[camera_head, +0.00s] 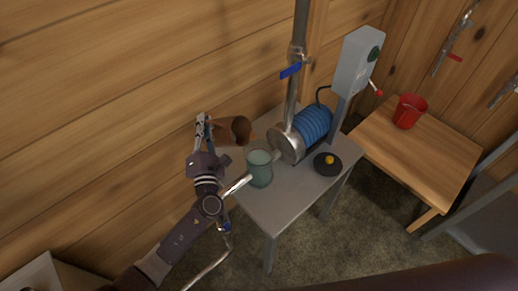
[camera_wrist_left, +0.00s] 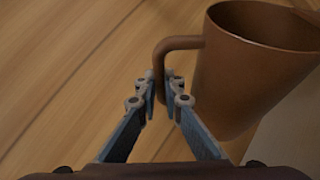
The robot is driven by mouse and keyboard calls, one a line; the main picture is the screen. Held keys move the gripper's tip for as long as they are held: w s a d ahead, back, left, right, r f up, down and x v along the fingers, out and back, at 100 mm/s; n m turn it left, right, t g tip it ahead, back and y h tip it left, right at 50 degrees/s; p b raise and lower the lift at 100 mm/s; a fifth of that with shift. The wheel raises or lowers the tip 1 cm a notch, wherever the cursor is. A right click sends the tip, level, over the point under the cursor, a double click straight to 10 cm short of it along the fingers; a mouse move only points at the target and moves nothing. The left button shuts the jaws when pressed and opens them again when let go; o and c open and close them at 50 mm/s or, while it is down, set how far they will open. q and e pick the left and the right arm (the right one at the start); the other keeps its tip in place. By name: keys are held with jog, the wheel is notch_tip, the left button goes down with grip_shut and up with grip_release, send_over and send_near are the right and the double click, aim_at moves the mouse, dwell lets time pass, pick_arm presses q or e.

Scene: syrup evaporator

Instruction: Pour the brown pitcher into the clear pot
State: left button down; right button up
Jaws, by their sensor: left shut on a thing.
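The brown pitcher (camera_head: 229,131) is tilted in the head view, its mouth turned to the right. My left gripper (camera_head: 203,122) is shut on its handle. In the left wrist view the pitcher (camera_wrist_left: 250,70) fills the right side, and the gripper fingers (camera_wrist_left: 165,90) close around the handle. The clear pot (camera_head: 260,168), a bluish see-through vessel, stands upright on the grey table, to the right of and nearer than the pitcher. The pitcher is apart from the pot in the picture. The pitcher's contents cannot be seen. My right gripper is not in view.
The grey table (camera_head: 285,210) also holds a metal unit with a blue coil (camera_head: 312,124) and a black disc with a yellow knob (camera_head: 328,163). A vertical pipe rises behind the pot. A red bucket (camera_head: 409,111) stands on a wooden table (camera_head: 430,150) at right. The wooden wall is close behind the pitcher.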

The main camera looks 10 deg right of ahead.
pick_arm(q)
jog(key=shift+w+a+f+n+g+p, duration=0.2)
jog(key=shift+a+f+n+g+p, duration=0.1)
jog(key=shift+p, duration=0.15)
jog(key=shift+w+a+f+n+g+p, duration=0.15)
jog(key=shift+w+a+n+g+p, duration=0.3)
jog(key=shift+p, duration=0.75)
jog(key=f, duration=0.1)
jog(key=f+n+g, duration=0.1)
jog(key=shift+a+f, duration=0.3)
jog(key=shift+a, duration=0.05)
notch_tip(320, 180, down, 11)
jog(key=w+a+n+g+h, duration=0.2)
jog(key=a+n+g+h, duration=0.1)
jog(key=n+g+h, duration=0.1)
notch_tip(320, 180, up, 7)
jog(key=p, duration=0.6)
jog(key=shift+d, duration=0.3)
jog(key=shift+s, duration=0.1)
